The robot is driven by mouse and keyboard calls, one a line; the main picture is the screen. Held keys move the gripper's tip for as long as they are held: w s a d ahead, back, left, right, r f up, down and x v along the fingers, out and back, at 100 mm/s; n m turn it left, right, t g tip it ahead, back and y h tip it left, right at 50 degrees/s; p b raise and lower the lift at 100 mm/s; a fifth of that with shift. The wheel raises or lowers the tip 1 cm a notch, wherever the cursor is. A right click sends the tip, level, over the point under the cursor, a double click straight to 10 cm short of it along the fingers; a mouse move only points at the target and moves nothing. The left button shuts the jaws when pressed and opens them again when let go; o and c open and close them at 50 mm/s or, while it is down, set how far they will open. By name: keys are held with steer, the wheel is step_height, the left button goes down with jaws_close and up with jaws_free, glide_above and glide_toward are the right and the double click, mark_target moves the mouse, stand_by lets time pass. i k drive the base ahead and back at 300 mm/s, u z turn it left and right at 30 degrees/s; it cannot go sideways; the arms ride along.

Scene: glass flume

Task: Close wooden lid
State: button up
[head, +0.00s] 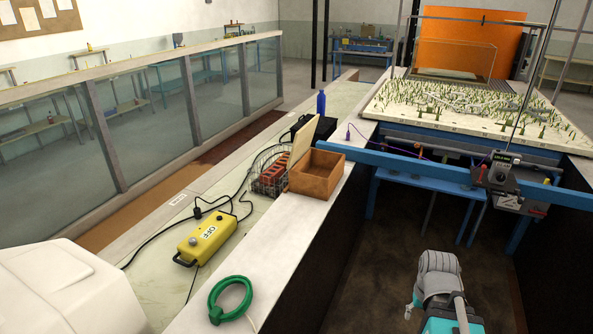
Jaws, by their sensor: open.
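The wooden box (315,176) is a brown open-topped box on the pale ledge beside the flume. Its lid (302,143) is a pale flat panel standing upright along the box's far left edge, so the box is open. I see into its top; its floor is mostly hidden. My gripper (412,307) shows only in small part at the lower right, beside my grey arm link. It is well apart from the box and lid, over the dark floor, and I see nothing held.
A wire basket (268,170) with reddish blocks and a black case (322,128) stand close to the box. A yellow control box (206,238) and green ring (231,301) lie nearer. A blue rail (400,165) crosses right of the box.

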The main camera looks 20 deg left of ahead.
mark_target(303, 139)
steer(key=u, duration=0.05)
steer(key=k, duration=0.45)
steer(key=u, duration=0.45)
steer(key=i, duration=1)
steer(key=u, duration=0.45)
